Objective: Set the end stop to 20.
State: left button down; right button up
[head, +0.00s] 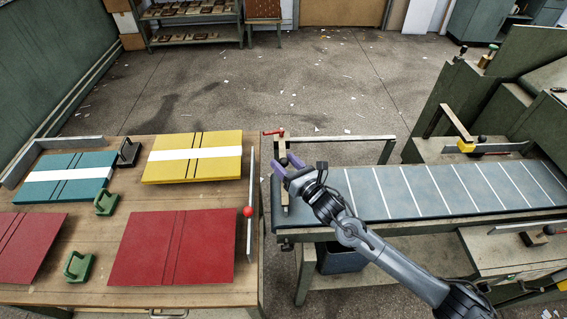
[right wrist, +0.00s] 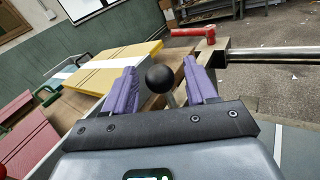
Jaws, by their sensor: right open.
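In the right wrist view a black ball knob (right wrist: 162,78) on a short metal stem shows between the spread fingers, with a gap on each side. In the head view the gripper hides the knob. No scale numbers are readable. My left gripper is out of view.
The blue conveyor belt (head: 455,190) with white cross lines runs right and carries nothing. A wooden table (head: 120,297) at left holds red, yellow and teal covers, green-handled tools and a red-knobbed bar (head: 248,212). The floor behind is open.

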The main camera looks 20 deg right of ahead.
jog(key=shift+w+a, duration=0.15)
jog(key=shift+w, duration=0.4)
jog(key=shift+c, duration=0.5)
grip_shut()
